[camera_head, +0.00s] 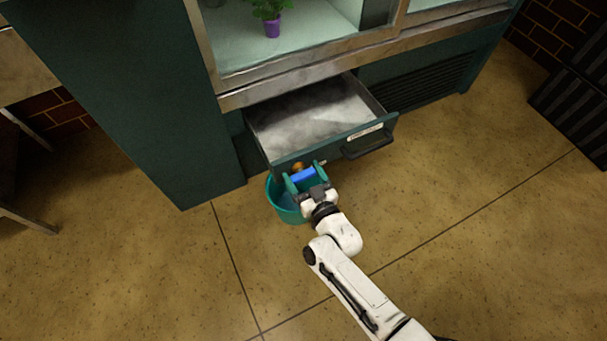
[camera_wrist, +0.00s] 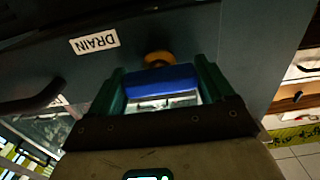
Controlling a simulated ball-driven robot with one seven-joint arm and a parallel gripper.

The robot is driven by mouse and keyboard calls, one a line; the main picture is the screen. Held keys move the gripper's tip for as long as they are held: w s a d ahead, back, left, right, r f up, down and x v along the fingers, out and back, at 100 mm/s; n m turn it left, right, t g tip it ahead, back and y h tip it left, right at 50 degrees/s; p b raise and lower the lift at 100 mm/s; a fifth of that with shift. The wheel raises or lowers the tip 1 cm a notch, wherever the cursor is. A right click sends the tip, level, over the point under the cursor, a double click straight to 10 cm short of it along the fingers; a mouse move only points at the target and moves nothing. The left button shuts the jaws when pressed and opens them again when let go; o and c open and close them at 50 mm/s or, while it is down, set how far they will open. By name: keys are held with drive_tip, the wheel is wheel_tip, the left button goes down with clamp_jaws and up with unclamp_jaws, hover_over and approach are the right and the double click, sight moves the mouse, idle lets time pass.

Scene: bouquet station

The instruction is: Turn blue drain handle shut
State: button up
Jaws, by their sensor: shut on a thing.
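The blue drain handle (camera_head: 303,175) is on the front of the open drawer, near its left end. In the wrist view the blue handle (camera_wrist: 161,81) lies crosswise between the two green fingers, below a brass-coloured fitting (camera_wrist: 158,59). My gripper (camera_head: 305,177) is shut on the handle, one finger at each end of it. The spout below the handle is hidden by my gripper.
The drawer (camera_head: 312,115) is pulled out from the green cabinet (camera_head: 125,85). A teal bucket (camera_head: 280,200) stands on the floor under the drain. The drawer's dark pull handle (camera_head: 367,145) sticks out to the right.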

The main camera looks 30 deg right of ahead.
drive_tip(key=shift+c, duration=1.4)
drive_tip(key=shift+m, duration=0.3)
drive_tip(key=m+b, duration=0.1)
drive_tip(key=m, duration=0.2)
drive_tip(key=shift+f+m, duration=0.1)
drive_tip(key=shift+m, duration=0.2)
drive_tip(key=m+b, duration=0.1)
drive_tip(key=m, duration=0.3)
drive_tip(key=shift+m, duration=0.3)
drive_tip(key=m+b, duration=0.2)
drive_tip(key=m, duration=0.2)
drive_tip(key=shift+d+m, duration=0.1)
drive_tip(key=shift+m, duration=0.2)
drive_tip(key=shift+m+b, duration=0.6)
drive_tip(key=shift+m, duration=1.6)
